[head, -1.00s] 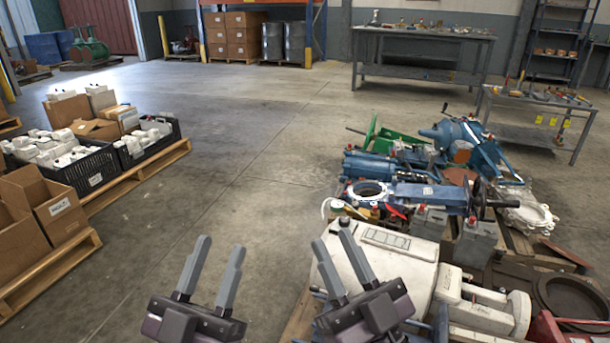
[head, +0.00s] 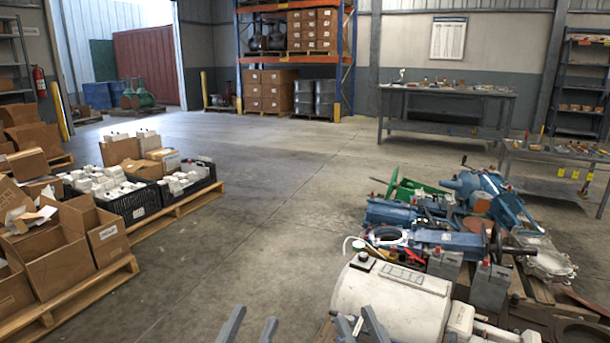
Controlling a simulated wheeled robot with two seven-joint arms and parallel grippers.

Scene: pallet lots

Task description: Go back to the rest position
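My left gripper (head: 250,325) shows at the bottom edge of the head view, left of centre. Only its two grey fingers are in view, spread apart with nothing between them, above bare floor. My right gripper (head: 358,326) is at the bottom edge to its right, in front of the white rounded housing (head: 390,300). Its two fingertips are apart with no object seen between them. The rest of both grippers is cut off by the frame's edge.
A pallet (head: 115,275) with cardboard boxes and black crates (head: 135,207) stands at left. Machine parts, including a blue pump (head: 480,190), crowd the right. A workbench (head: 445,110) stands at the back. The concrete floor (head: 260,210) between is clear.

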